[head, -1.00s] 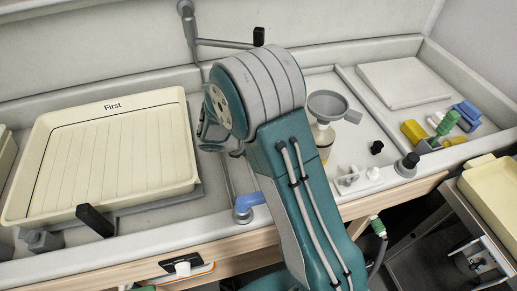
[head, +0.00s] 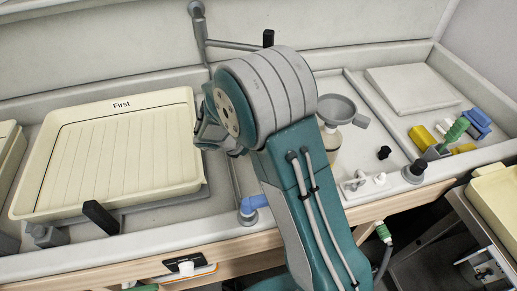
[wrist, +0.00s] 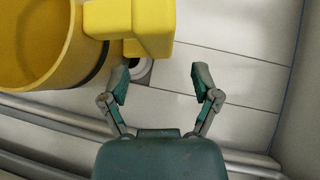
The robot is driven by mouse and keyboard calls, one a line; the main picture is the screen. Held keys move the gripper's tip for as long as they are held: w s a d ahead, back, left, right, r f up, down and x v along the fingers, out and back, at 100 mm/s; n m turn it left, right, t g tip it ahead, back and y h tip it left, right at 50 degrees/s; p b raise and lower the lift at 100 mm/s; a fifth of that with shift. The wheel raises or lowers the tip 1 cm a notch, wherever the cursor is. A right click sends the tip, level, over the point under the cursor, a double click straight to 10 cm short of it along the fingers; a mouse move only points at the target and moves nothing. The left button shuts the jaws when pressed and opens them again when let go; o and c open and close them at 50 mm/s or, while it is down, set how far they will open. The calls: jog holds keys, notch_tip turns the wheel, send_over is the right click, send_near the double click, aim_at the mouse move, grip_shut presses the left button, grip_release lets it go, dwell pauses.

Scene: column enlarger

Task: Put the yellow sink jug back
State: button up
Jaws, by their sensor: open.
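The yellow jug (wrist: 83,52) fills the upper left of the wrist view, cut off by the frame. Its mouth and inner wall show, and its blocky handle (wrist: 145,22) points right. My gripper (wrist: 160,76) is open, with its two fingers spread and empty. The handle lies just beyond the left fingertip; contact cannot be told. In the head view I cannot make out the jug, and my arm covers part of the sink. The gripper's fingers are not clearly seen there.
A cream tray (head: 185,180) marked "First" lies left of my arm. A grey funnel on a bottle (head: 329,148) stands right of it. Farther right are small yellow, green and blue items and a pale flat board (head: 410,88). A grey tap (head: 198,30) rises behind.

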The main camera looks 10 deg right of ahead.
jog(key=shift+v, duration=1.3)
jog(key=v, duration=1.2)
jog(key=shift+w+f, duration=0.1)
jog(key=s+d+r+m+t+y, duration=0.1)
jog(key=s+d+r+m+y, duration=0.3)
jog(key=s+m, duration=0.6)
jog(key=s+d+r+m+t+y, duration=0.2)
jog(key=s+d+r+m+y, duration=0.2)
jog(key=s+d+r+m, duration=0.3)
jog(key=shift+s+d+r+m+y, duration=0.3)
jog(key=shift+s+d+r+m, duration=0.1)
jog(key=shift+s+m, duration=1.7)
